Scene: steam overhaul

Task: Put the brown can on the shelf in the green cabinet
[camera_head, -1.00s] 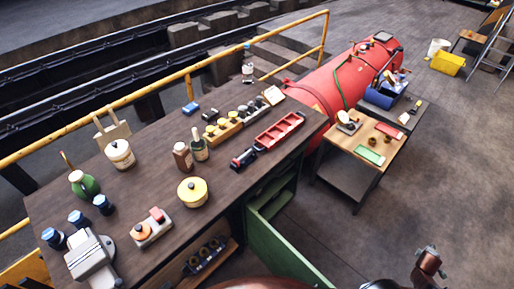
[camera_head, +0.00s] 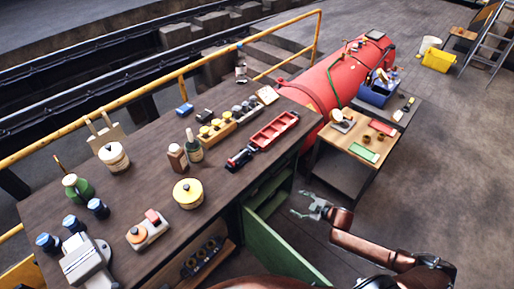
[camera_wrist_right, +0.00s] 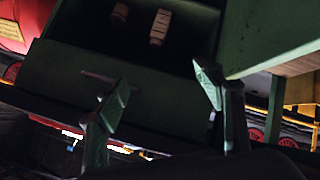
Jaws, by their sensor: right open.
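The brown can (camera_head: 177,157) with a pale cap stands upright on the dark workbench, beside a dark green bottle. The green cabinet is under the bench's right end, its door (camera_head: 276,250) swung open and a green shelf (camera_head: 268,190) showing inside. My right gripper (camera_head: 304,206) is open and empty, in front of and to the right of the cabinet opening. In the right wrist view its two fingers (camera_wrist_right: 160,80) are spread before a dark green compartment (camera_wrist_right: 100,75) holding two small, dim objects. My left gripper is not in view.
A small wooden table (camera_head: 352,145) stands to the right of the cabinet.

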